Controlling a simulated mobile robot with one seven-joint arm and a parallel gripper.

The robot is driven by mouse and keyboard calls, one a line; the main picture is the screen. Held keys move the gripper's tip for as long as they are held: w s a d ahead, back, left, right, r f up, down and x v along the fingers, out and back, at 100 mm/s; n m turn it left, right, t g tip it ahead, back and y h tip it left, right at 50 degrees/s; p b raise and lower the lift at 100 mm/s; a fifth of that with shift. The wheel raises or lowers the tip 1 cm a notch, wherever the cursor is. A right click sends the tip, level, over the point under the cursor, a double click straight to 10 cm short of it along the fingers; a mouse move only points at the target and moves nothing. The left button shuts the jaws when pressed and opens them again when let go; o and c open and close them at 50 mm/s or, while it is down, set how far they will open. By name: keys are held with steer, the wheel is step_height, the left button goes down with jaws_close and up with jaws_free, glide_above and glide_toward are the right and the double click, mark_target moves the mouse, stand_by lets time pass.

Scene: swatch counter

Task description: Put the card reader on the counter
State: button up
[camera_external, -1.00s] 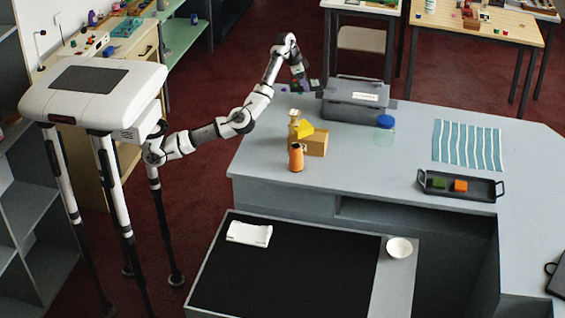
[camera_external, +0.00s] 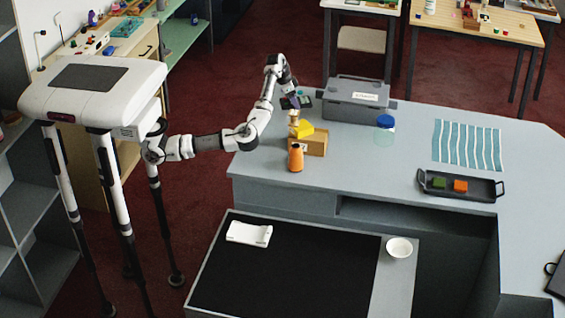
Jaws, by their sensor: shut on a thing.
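My gripper (camera_external: 293,99) is at the back left of the grey counter (camera_external: 300,190), left of the grey box. It is shut on a small dark device with a greenish patch, which looks like the card reader (camera_external: 304,102). The device is over the counter's back left part, behind the wooden block and the yellow piece. I cannot tell whether its underside touches the counter. The fingertips are small and partly hidden by the device.
Near my gripper stand a grey lidded box (camera_external: 350,111), a wooden block (camera_external: 316,144) with a yellow piece (camera_external: 304,129), and an orange bottle (camera_external: 296,158). A blue-lidded jar (camera_external: 385,124), striped cloth (camera_external: 467,146) and dark tray (camera_external: 485,195) lie right. The middle front is clear.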

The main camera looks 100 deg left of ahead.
steer(key=shift+f+p, duration=0.35)
steer(key=shift+f, duration=2.85)
steer(key=shift+f, duration=0.2)
steer(key=o, duration=1.2)
steer(key=shift+r, duration=0.1)
steer(key=shift+r, duration=0.25)
steer(key=b+v, duration=0.1)
steer(key=v, duration=1)
steer(key=shift+s+d+r+b, duration=0.15)
steer(key=shift+s+r+b, duration=0.1)
steer(key=shift+r+b, duration=0.05)
